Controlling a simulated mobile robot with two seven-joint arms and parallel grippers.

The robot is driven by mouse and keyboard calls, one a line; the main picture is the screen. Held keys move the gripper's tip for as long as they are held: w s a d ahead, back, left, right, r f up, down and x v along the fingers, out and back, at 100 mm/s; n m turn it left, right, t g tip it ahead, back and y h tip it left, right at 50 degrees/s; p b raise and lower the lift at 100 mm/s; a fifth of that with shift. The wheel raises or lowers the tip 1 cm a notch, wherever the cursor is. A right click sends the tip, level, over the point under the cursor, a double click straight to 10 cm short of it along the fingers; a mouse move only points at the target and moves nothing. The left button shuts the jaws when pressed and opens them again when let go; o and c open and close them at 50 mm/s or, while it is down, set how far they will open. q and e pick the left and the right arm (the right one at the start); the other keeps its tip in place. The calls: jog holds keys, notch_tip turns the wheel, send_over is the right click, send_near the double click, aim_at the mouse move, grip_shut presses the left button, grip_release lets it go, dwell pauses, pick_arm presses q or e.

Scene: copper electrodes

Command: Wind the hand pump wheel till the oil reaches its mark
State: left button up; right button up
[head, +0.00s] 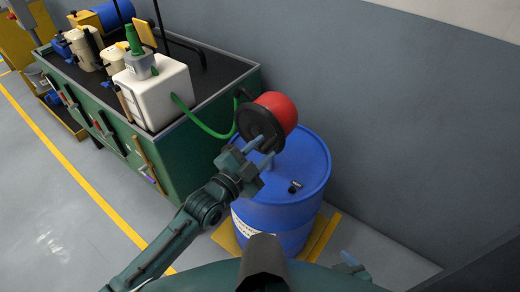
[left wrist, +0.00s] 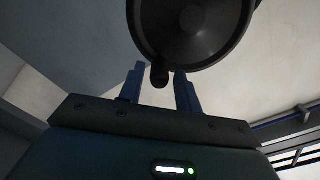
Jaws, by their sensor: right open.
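The hand pump, a red body (head: 281,110) with a black wheel (head: 252,124), sits above a blue drum (head: 305,165). My left gripper (head: 261,152) is at the wheel's lower front. In the left wrist view the wheel (left wrist: 192,30) fills the top, and its small dark crank knob (left wrist: 160,75) shows between my two fingers. The fingers are apart, with gaps beside the knob. My right gripper (head: 350,262) shows only partly at the lower right, away from the pump. No oil level or mark can be made out.
A green hose (head: 208,127) runs between the pump and a white tank (head: 158,88) on the green bench (head: 205,150). Canisters and a blue motor-like cylinder (head: 112,14) stand farther along. A grey wall (head: 400,120) is close behind the drum. The floor at left is clear.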

pick_arm(q)
jog(key=shift+o, duration=0.6)
jog(key=shift+s+a, duration=0.2)
jog(key=p+v, duration=0.2)
jog(key=v, duration=0.1)
jog(key=shift+s+a, duration=0.1)
jog(key=shift+s, duration=0.1)
jog(key=shift+v, duration=1)
